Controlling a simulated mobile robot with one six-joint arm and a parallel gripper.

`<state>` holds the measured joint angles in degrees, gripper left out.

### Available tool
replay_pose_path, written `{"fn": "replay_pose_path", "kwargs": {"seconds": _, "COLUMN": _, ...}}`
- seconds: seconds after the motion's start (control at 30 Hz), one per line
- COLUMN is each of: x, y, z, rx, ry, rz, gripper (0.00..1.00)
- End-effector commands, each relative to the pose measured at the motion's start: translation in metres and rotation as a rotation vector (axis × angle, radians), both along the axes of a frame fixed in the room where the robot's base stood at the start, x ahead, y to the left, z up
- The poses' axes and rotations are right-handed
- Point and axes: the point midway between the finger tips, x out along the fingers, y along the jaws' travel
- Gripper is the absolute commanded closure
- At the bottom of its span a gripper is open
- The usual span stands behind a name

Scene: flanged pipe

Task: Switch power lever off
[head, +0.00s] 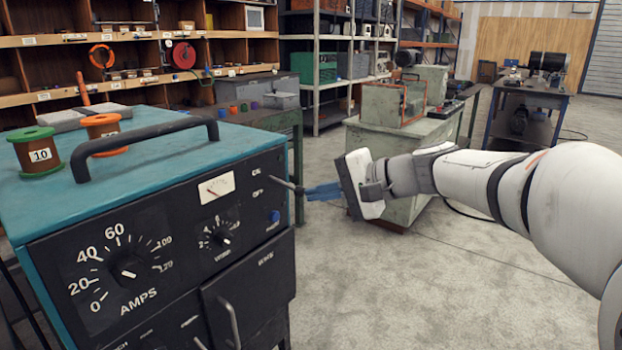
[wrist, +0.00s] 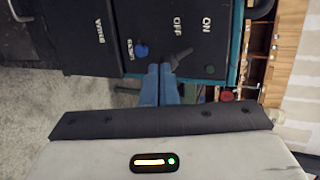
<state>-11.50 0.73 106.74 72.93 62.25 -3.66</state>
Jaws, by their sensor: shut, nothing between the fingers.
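The power lever (head: 284,184) is a short dark handle sticking out from the upper right of the front panel of a teal welding machine (head: 150,150). ON and OFF are printed beside it. In the wrist view the lever (wrist: 182,57) lies slantwise just right of the fingertips, nearer the OFF label (wrist: 178,24) than the ON label (wrist: 207,24). My gripper (head: 309,192) has its blue fingers together, pointing at the panel. Its fingertips (wrist: 160,68) are right beside the lever's end; I cannot tell whether they touch.
A blue button (wrist: 141,51) sits on the panel near the fingertips. A black carrying handle (head: 145,140) and spools, one green (head: 36,150) and one orange (head: 103,130), are on top of the machine. A green workbench (head: 415,150) stands behind my arm. The floor to the right is open.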

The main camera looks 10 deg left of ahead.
Motion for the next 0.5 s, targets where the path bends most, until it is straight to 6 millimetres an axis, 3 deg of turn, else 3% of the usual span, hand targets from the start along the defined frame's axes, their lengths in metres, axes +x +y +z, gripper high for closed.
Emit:
{"fn": "replay_pose_path", "kwargs": {"seconds": 0.23, "x": -0.0002, "y": 0.0023, "z": -0.0158, "rx": -0.003, "ry": 0.000, "rz": 0.003, "gripper": 1.00}}
{"fn": "replay_pose_path", "kwargs": {"seconds": 0.5, "x": -0.0022, "y": 0.0055, "z": -0.0095, "rx": -0.003, "ry": 0.001, "rz": 0.010, "gripper": 1.00}}
